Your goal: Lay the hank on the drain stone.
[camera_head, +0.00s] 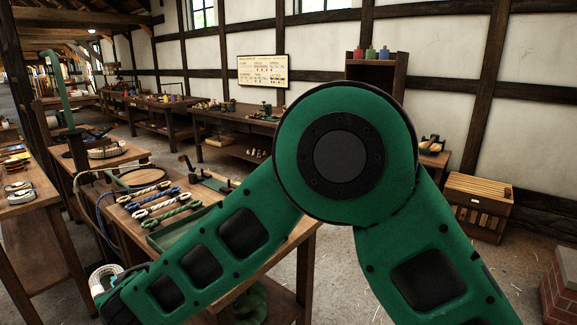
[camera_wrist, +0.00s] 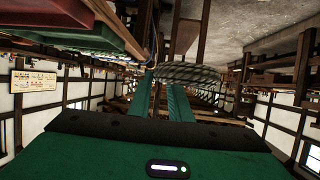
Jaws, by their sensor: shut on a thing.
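My gripper (camera_wrist: 163,92) shows in the wrist view, its two green fingers shut on a pale twisted rope, the hank (camera_wrist: 187,73). The hank stretches sideways across the fingertips. In the head view a pale coil, likely the same hank (camera_head: 103,279), shows at the lower left beside the end of my arm, clear of the table's front edge. My gripper itself is hidden there by my arm. I cannot make out the drain stone for certain in either view.
A wooden table (camera_head: 270,262) with several short rope pieces (camera_head: 155,202), a green tray (camera_head: 185,228) and a round board (camera_head: 140,178) stands in front of me. Another bench (camera_head: 28,200) is at the left. A green coil (camera_head: 250,303) sits below the table. Brickwork (camera_head: 560,285) stands at lower right.

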